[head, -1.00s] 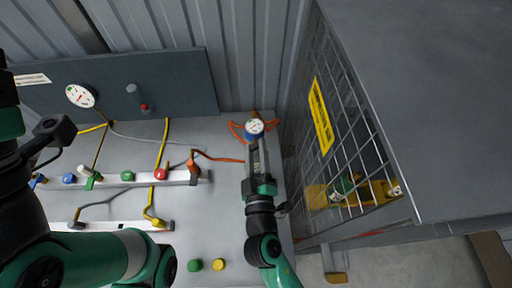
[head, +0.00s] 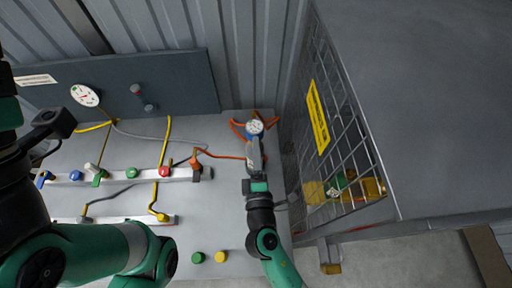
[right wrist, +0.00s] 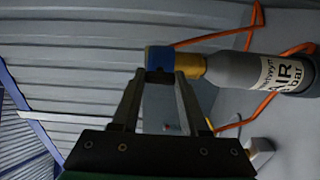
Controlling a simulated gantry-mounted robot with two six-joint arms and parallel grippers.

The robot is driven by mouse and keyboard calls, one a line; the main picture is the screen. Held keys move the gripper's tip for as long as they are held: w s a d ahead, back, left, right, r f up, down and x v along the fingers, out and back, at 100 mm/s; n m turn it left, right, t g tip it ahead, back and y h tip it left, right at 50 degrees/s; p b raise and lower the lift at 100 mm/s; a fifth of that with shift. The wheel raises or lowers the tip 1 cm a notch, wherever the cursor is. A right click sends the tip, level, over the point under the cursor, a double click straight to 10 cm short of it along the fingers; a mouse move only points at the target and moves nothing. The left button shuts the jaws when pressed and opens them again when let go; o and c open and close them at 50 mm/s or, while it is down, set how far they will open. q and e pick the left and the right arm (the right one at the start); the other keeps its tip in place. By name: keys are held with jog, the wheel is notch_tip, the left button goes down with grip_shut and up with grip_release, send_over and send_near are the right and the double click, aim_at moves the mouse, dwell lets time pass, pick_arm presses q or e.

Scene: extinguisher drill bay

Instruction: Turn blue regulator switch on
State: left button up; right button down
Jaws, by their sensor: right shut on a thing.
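The blue regulator switch (right wrist: 160,58) is a blue knob at the brass neck of a grey air bottle (right wrist: 266,72) in the right wrist view. In the head view the blue regulator (head: 256,135) stands near the bench's back right corner, under a white round gauge (head: 256,127). My right gripper (right wrist: 160,76) is shut on the blue switch, a finger on either side; in the head view the right gripper (head: 255,153) hides most of the bottle. My left arm's black and green wrist is at the left edge; its fingers cannot be made out.
A wire cage (head: 345,135) with a yellow sign stands close on the right. Orange hoses (head: 220,155) lie around the bottle. A rail (head: 125,175) with several coloured fittings is to the left.

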dwell(0.3)
jog(key=shift+c, duration=2)
grip_release()
jog(key=s, duration=1.1)
jog(key=shift+s+d+p, duration=0.3)
jog(key=shift+d, duration=0.05)
